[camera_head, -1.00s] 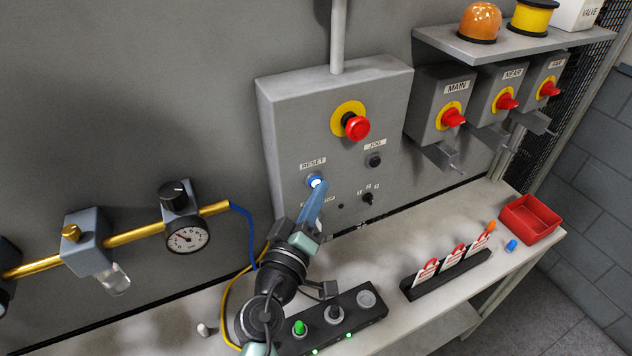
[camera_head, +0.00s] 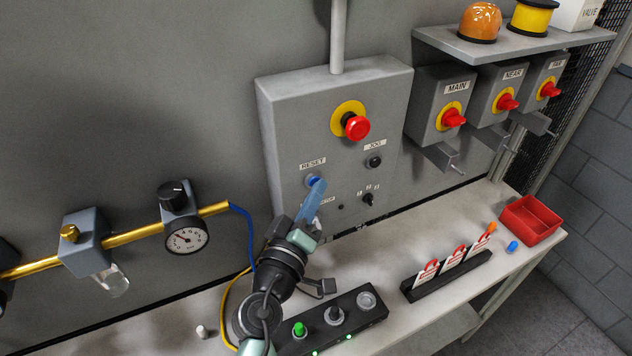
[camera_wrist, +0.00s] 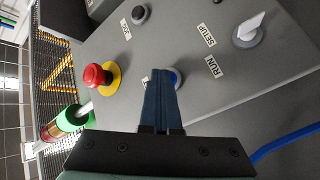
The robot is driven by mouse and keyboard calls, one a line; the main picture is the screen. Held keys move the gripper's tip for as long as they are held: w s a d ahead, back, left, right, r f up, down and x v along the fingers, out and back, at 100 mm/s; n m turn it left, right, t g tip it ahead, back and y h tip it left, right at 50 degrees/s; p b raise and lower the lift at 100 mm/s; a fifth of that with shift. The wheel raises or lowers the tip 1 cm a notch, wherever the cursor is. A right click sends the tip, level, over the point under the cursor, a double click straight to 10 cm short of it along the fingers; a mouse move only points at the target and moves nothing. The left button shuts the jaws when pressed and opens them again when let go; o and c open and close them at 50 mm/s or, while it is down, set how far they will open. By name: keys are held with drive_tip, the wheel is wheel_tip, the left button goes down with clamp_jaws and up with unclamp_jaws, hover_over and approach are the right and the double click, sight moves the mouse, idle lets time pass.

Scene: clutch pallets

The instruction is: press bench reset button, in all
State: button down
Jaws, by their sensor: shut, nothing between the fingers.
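The blue reset button (camera_head: 311,180) sits under the RESET label on the grey control box (camera_head: 290,108). It looks unlit. My gripper (camera_head: 318,184) is shut and empty, its blue fingers pointing at the button with the tips at its face. In the wrist view, the fingertips (camera_wrist: 161,76) overlap the left part of the blue button (camera_wrist: 177,77), and its right edge shows beside them. Whether the tips touch the button or how far it is pushed in cannot be told.
A red emergency stop (camera_head: 356,128) on a yellow ring is above right of the button, and a black JOG button (camera_head: 375,161) is to the right. A selector knob (camera_head: 368,199) is below right.

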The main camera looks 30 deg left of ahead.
drive_tip(key=shift+s+d, duration=0.55)
drive_tip(key=shift+d, duration=0.1)
drive_tip(key=s+d, duration=0.1)
drive_tip(key=d, duration=0.1)
drive_tip(key=s+d, duration=0.2)
drive_tip(key=shift+p, duration=0.35)
idle(0.7)
drive_tip(key=w+d+r+m+t+h+b, duration=0.15)
drive_tip(key=d+r+m, duration=0.3)
drive_tip(key=r, duration=0.65)
drive_tip(key=w+d+r+m+t+h+b, duration=0.1)
drive_tip(key=d+r+m+t+h+b, duration=0.25)
drive_tip(key=r, duration=0.65)
drive_tip(key=s+d+r+m+t+y, duration=0.1)
drive_tip(key=s+d+r+t, duration=0.1)
drive_tip(key=s+r, duration=0.4)
drive_tip(key=s+d+r+m+t+y+b, duration=0.1)
drive_tip(key=s+d+r, duration=0.4)
drive_tip(key=r, duration=0.7)
drive_tip(key=shift+s+d+r+m+t+y, duration=0.2)
drive_tip(key=shift+s+m+t+y, duration=0.25)
drive_tip(key=shift+s, duration=0.4)
